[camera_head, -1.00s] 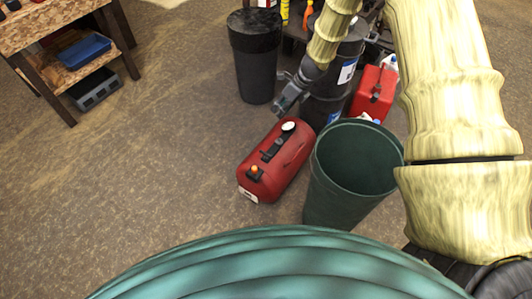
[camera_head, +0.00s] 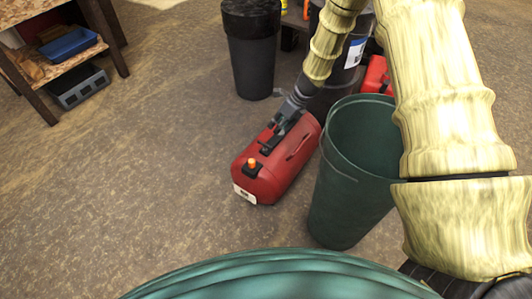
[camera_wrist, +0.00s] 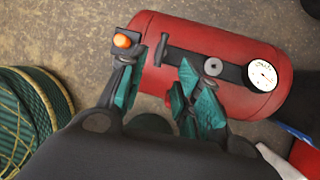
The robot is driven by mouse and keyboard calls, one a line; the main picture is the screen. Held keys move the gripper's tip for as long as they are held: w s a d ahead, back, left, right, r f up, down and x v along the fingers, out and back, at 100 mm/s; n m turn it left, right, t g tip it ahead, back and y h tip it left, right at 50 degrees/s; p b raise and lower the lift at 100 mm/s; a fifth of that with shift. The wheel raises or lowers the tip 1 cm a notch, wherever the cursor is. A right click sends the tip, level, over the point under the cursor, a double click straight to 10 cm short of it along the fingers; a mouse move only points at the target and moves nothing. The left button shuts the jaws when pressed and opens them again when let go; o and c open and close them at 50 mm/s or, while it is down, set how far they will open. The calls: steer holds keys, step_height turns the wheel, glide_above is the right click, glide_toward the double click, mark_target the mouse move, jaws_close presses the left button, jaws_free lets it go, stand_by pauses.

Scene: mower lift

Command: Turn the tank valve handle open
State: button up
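A red tank (camera_head: 283,172) lies on its side on the floor, and it fills the top of the wrist view (camera_wrist: 235,105). An orange knob (camera_head: 252,163) sits on a black block near one end; in the wrist view this knob (camera_wrist: 122,41) is just left of my left finger. A round white gauge (camera_wrist: 262,75) is at the other end. A small red part (camera_wrist: 176,98) shows beside my right finger, partly hidden; I cannot tell if it is the valve handle. My gripper (camera_wrist: 161,64) is open over the tank, its fingers apart on either side of a black bar (camera_wrist: 161,50).
A green bin (camera_head: 345,200) stands right beside the tank. A black bin (camera_head: 252,55) and a dark drum (camera_head: 352,65) stand behind, with a red can (camera_head: 375,76) at the right. A wooden shelf (camera_head: 60,60) is at the far left. The floor left of the tank is clear.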

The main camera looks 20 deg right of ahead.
mark_target(266, 145)
steer(key=b+x, duration=0.1)
steer(key=x, duration=0.3)
steer(key=b+x, duration=0.2)
steer(key=x, duration=0.3)
steer(key=d+b+x, duration=0.1)
steer(key=b+x, duration=0.1)
steer(key=x, duration=0.2)
steer(key=shift+s+a+f, duration=0.15)
steer(key=shift+s+f, duration=0.05)
steer(key=shift+f, duration=0.25)
jaws_close()
steer(key=shift+a, duration=0.1)
